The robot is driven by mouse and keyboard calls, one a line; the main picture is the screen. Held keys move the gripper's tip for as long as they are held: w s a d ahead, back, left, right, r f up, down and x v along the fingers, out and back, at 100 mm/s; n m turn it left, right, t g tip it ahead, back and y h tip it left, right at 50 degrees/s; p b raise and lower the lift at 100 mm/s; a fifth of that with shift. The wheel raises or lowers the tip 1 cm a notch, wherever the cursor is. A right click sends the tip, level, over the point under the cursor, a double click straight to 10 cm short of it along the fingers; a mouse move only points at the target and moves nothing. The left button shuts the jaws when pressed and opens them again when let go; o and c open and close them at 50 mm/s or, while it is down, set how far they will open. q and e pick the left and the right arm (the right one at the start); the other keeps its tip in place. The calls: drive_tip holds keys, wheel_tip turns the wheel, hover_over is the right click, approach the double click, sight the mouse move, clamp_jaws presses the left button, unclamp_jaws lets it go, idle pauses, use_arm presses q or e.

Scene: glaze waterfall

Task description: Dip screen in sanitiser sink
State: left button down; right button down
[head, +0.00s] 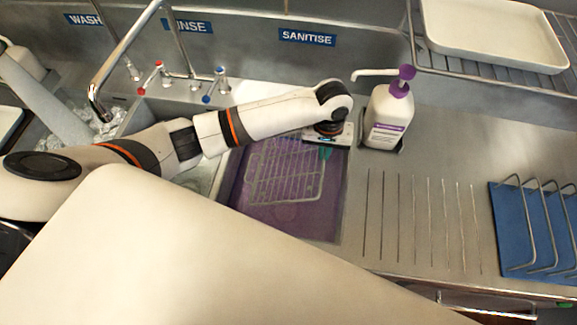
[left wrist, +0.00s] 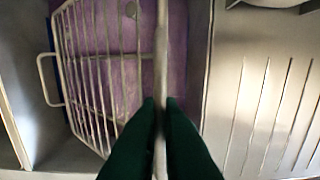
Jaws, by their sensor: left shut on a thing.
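The screen, a pale wire grid (head: 285,172), is in or just over the purple liquid of the sanitiser sink (head: 320,222). How deep it sits I cannot tell. In the left wrist view the grid (left wrist: 95,70) lies to the left, and its edge bar runs between the fingers. My left gripper (head: 326,150) is above the sink's back right side, its dark green fingertips (left wrist: 162,105) shut on that bar. The purple liquid also shows through the grid in the left wrist view. My right gripper is not seen.
A pump bottle (head: 388,115) with a purple top stands right of the sink. Beyond it are a grooved drainboard (head: 425,215) and a blue mat with a wire rack (head: 525,225). A tap (head: 125,55) rises over the sinks at left. A tray (head: 490,32) lies on a shelf.

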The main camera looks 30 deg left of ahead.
use_arm(q)
wheel_tip(320, 180, up, 11)
idle(0.8)
drive_tip(key=shift+s+f, duration=0.1)
idle(1.2)
